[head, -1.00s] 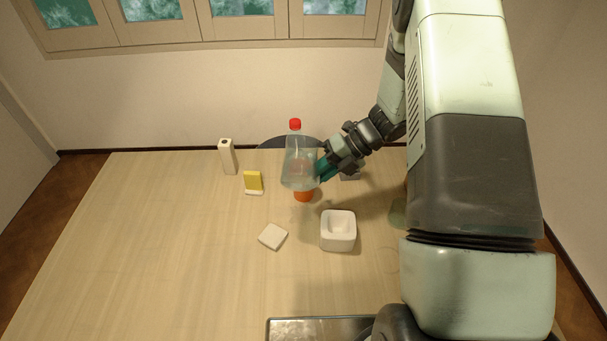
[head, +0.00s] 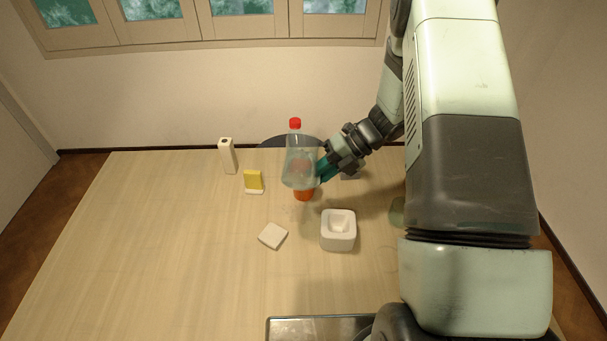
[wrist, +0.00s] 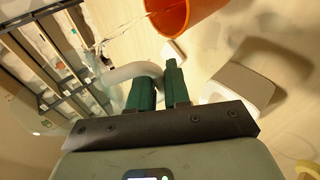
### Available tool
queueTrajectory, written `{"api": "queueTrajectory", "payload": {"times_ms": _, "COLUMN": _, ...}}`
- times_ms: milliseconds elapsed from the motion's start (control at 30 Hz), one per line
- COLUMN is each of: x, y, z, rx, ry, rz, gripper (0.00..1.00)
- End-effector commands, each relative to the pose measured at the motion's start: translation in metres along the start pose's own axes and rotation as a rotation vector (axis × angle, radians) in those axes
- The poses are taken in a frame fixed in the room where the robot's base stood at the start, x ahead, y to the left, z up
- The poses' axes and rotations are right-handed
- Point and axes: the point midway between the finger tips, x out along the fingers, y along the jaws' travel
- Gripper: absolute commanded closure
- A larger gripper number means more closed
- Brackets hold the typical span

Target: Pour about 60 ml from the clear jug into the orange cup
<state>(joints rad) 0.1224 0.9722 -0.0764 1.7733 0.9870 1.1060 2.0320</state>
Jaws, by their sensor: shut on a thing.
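The clear jug (head: 300,178) is in the air over the orange cup (head: 304,195) in the head view, hiding part of it. My gripper (head: 326,168) is at the jug's right side. In the wrist view the green fingers of my gripper (wrist: 158,78) are shut at a pale curved handle, which I take as part of the jug (wrist: 132,70). A thin clear streak, like poured liquid, runs from the jug towards the orange cup (wrist: 185,14) at the top. The liquid levels cannot be read.
A red-capped clear bottle (head: 295,126) overlaps the jug in view. A pale vase (head: 227,157) and a yellow-topped block (head: 253,180) stand to the left. A white square piece (head: 273,236) and a white hollow block (head: 338,231) lie in front. The table's left is clear.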

Motion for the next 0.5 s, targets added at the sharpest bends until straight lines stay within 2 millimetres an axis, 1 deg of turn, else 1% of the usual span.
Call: {"api": "queueTrajectory", "payload": {"times_ms": 500, "x": 0.0030, "y": -0.0005, "z": -0.0030, "rx": 0.023, "ry": 0.022, "rz": 0.012, "gripper": 1.00}}
